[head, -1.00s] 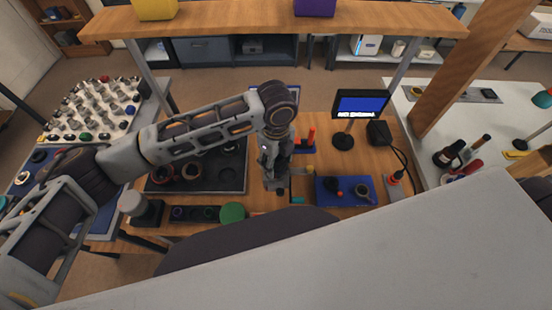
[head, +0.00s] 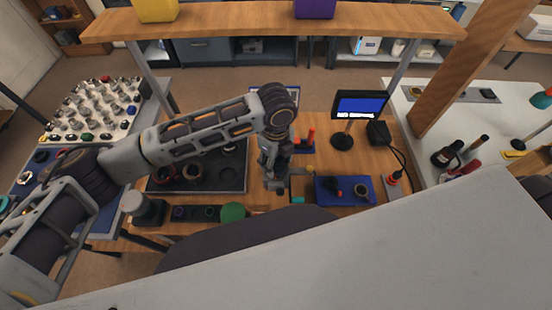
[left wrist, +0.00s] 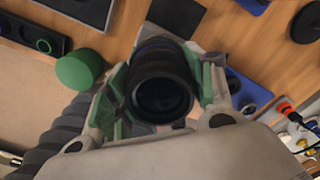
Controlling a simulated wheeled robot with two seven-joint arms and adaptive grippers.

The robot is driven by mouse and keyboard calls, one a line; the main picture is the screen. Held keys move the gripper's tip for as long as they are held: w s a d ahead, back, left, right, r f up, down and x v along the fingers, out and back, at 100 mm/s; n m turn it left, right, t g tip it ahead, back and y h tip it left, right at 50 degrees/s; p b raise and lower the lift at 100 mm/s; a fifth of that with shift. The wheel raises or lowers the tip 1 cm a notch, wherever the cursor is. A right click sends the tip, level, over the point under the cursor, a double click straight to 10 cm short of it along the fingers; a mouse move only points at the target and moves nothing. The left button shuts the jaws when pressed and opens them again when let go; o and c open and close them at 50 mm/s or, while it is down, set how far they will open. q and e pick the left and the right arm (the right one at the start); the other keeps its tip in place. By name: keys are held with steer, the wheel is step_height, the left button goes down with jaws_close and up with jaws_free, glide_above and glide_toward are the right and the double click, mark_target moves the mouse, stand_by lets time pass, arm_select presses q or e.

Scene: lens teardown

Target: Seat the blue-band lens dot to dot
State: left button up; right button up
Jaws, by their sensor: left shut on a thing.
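My left gripper (head: 274,180) hangs over the wooden table, between the dark tray and the blue mat. In the left wrist view, my left gripper (left wrist: 163,95) is shut on a black cylindrical lens (left wrist: 163,92), held between its green-padded fingers. A dark blue tint shows at the lens's far edge; no dot can be made out. A dark ring-shaped part (head: 361,190) stands on the blue mat (head: 330,197), right of the gripper. It is too small to tell whether it is the lens's seat. My right gripper is not in view.
The dark tray (head: 240,180) with round parts lies left of the gripper. A green round thing (head: 233,212) and a black holder (head: 190,214) are at the front. A small screen (head: 360,105) stands behind the mat. A pale panel covers the foreground.

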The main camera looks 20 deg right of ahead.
arm_select(q)
steer(key=shift+f+p, duration=0.55)
steer(key=shift+f, duration=0.25)
stand_by(2.2)
stand_by(0.4)
